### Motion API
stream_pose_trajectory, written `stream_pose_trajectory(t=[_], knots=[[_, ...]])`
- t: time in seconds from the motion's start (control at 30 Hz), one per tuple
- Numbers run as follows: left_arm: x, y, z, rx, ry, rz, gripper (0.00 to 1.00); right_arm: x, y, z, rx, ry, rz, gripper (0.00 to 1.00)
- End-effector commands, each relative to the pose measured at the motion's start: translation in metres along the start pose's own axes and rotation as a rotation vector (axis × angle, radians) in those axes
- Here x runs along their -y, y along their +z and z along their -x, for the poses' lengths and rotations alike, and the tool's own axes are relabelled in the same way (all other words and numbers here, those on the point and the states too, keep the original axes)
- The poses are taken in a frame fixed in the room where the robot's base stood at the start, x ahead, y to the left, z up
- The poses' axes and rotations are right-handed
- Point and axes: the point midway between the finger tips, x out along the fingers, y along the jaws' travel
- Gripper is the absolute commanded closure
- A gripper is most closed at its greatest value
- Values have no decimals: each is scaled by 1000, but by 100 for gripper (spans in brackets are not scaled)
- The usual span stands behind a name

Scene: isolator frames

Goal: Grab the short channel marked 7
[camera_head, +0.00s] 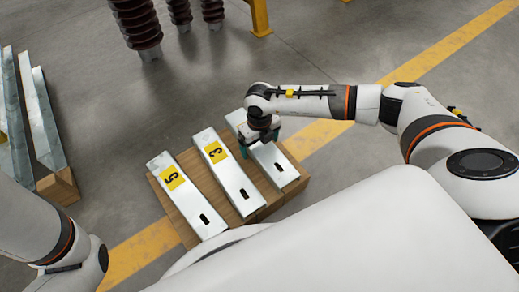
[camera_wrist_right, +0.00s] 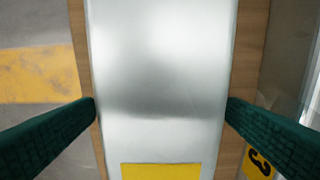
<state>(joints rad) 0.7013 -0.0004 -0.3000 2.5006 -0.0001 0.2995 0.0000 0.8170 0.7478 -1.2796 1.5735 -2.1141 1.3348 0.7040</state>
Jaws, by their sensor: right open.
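Three short silver channels lie side by side on a wooden block. The left one (camera_head: 190,200) bears a yellow label with 5, and the middle one (camera_head: 230,178) bears 3. The right one (camera_head: 273,165) is partly covered by my right gripper (camera_head: 260,146), which hides its label in the head view. In the right wrist view this channel (camera_wrist_right: 160,60) runs between the open green fingers (camera_wrist_right: 160,108). Only the top of its yellow label (camera_wrist_right: 160,171) shows, with no digit visible. Whether the fingers touch its sides I cannot tell. My left gripper is out of view.
The wooden block (camera_head: 248,216) stands on a grey floor with a yellow stripe (camera_head: 140,246). Long metal channels (camera_head: 40,115) lie on another wooden block at the left. Brown ribbed insulators (camera_head: 137,25) and a yellow post (camera_head: 260,15) stand at the back.

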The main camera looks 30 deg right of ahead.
Motion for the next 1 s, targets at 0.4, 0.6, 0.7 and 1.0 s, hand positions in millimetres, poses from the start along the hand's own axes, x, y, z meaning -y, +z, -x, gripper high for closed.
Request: stream_pose_trajectory(t=[0.4, 0.6, 0.7, 1.0], knots=[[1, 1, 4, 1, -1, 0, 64, 0, 0, -5, -1, -1, 0, 28], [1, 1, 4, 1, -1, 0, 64, 0, 0, -5, -1, -1, 1, 60], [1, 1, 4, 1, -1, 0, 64, 0, 0, -5, -1, -1, 1, 77], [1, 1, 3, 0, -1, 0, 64, 1, -2, -2, -6, -3, 0, 100]])
